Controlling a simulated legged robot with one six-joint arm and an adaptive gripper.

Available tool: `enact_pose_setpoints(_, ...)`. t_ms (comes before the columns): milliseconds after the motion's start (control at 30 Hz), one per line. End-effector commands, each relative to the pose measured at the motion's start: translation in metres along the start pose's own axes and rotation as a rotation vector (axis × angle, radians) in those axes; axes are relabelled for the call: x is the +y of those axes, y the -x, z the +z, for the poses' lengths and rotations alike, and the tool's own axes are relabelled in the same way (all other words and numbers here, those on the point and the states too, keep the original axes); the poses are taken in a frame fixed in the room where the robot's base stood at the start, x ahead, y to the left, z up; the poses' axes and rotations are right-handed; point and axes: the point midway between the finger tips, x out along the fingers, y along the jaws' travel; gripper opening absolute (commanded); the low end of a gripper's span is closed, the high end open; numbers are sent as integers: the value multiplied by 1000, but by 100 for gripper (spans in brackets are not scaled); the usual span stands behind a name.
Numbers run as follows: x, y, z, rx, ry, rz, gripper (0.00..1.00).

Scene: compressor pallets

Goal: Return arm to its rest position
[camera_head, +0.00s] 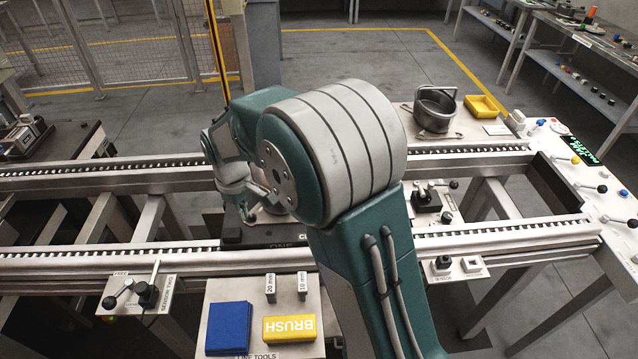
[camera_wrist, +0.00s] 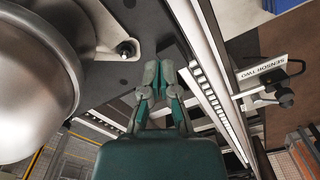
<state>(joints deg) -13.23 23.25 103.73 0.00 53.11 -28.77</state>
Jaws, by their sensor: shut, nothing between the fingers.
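My gripper (camera_wrist: 159,72) is shut and empty in the wrist view, its two fingertips together. It hangs beside a rounded metal compressor body (camera_wrist: 35,85), apart from it as far as I can see. A dark pallet plate (camera_wrist: 130,75) with a bolt (camera_wrist: 126,49) lies beyond the fingers. In the head view my arm (camera_head: 335,150) is bent over the conveyor, with its wrist (camera_head: 228,165) low over the pallet (camera_head: 262,236). My arm hides most of the compressor there, and the fingertips are hard to make out.
Conveyor rails (camera_head: 90,258) run across the view. Behind are a metal pot (camera_head: 435,108) and a yellow tray (camera_head: 481,106). A lever panel (camera_head: 575,160) stands at right.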

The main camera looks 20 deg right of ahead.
Motion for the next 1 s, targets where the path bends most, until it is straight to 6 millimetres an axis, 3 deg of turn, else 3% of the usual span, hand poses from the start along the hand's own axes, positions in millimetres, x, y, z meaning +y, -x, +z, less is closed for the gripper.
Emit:
enact_pose_setpoints(200, 0, 17, 0, 3, 0, 1, 0)
enact_pose_setpoints(733, 0, 22, 2, 6, -6, 3, 0)
enact_pose_setpoints(867, 0, 45, 19, 39, -55, 21, 0)
enact_pose_setpoints(1000, -4, 81, 52, 97, -149, 50, 0)
